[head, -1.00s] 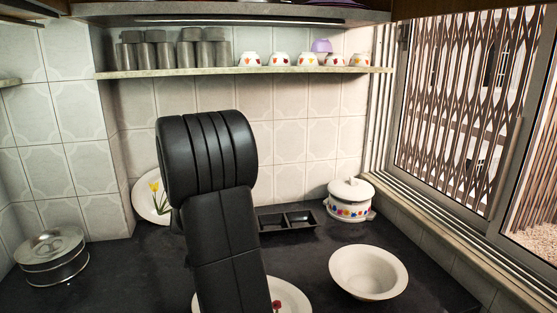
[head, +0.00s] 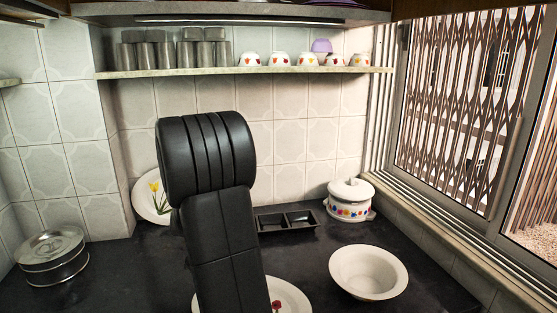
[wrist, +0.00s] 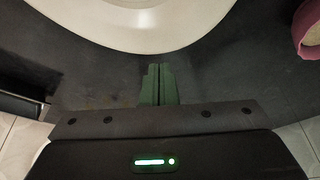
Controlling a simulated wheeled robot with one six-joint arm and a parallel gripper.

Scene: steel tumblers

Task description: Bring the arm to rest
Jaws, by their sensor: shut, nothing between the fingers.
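My gripper shows in the wrist view (wrist: 158,84), its two green fingers closed together with nothing between them. It points over the dark countertop (wrist: 95,75), close to the rim of a white plate or bowl (wrist: 140,42) at the top of that view. In the head view my black arm stands folded in the middle of the picture, and the gripper is hidden. Several steel tumblers (head: 160,54) stand in a row on the wall shelf (head: 170,72), some stacked higher.
Floral cups (head: 279,59) and a purple cup (head: 322,46) share the shelf. On the counter are a white bowl (head: 369,272), a lidded pot (head: 350,203), a black tray (head: 286,222), a steel container (head: 52,258), a leaning flower plate (head: 148,204) and a plate partly behind my arm (head: 290,292).

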